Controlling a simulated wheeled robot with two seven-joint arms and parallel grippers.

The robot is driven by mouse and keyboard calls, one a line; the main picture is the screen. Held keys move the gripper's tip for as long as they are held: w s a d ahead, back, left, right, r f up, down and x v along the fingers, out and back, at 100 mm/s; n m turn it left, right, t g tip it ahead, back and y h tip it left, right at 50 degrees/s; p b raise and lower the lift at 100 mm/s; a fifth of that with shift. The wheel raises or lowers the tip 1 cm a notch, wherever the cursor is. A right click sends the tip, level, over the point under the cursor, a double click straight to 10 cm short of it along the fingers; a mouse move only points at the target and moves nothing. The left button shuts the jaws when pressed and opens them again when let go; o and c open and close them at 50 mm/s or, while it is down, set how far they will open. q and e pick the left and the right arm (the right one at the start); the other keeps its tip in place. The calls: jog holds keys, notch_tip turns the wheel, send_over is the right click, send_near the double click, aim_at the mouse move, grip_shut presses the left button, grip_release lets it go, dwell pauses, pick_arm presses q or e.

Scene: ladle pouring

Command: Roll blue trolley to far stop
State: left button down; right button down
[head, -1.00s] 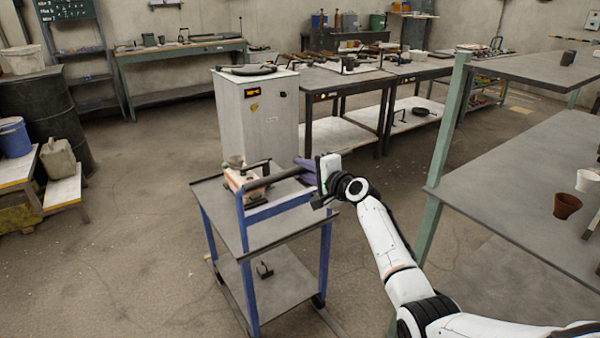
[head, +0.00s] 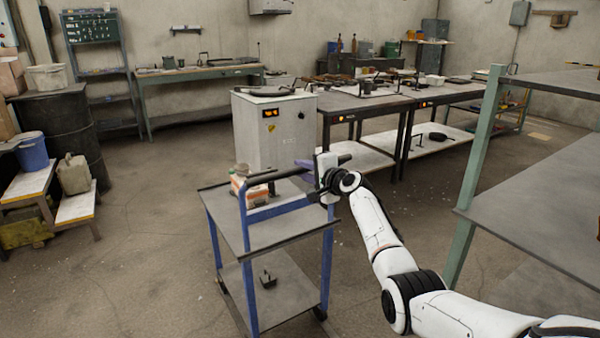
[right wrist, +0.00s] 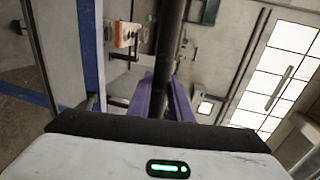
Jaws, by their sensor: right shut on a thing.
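The blue trolley (head: 228,236) has blue posts and two grey shelves. It stands on the floor left of my right arm. A dark handle bar (head: 275,174) runs along its near top side. My right gripper (head: 307,165) is shut on the handle bar at its right end. In the right wrist view, the purple fingers (right wrist: 163,98) lie on both sides of the dark bar (right wrist: 168,45). A red and white box-like item (head: 240,181) sits on the top shelf. A small dark item (head: 267,278) sits on the lower shelf. I cannot make out the far stop. My left gripper is out of view.
A white cabinet (head: 272,135) stands close behind the trolley. Dark workbenches (head: 365,103) run right of it. A green-posted shelf unit (head: 473,190) stands right of my arm. A black drum (head: 65,135) and step stands (head: 75,208) are at left. The floor (head: 150,250) left of the trolley is clear.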

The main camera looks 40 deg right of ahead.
jog(key=shift+d+r, duration=0.15)
jog(key=c, duration=1.6)
grip_release()
jog(key=shift+s+p, duration=0.35)
jog(key=shift+s, duration=0.15)
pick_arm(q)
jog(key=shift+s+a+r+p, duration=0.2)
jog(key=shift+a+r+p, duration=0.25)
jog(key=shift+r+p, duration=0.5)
pick_arm(e)
jog(key=v, duration=0.9)
jog(key=shift+s, duration=0.2)
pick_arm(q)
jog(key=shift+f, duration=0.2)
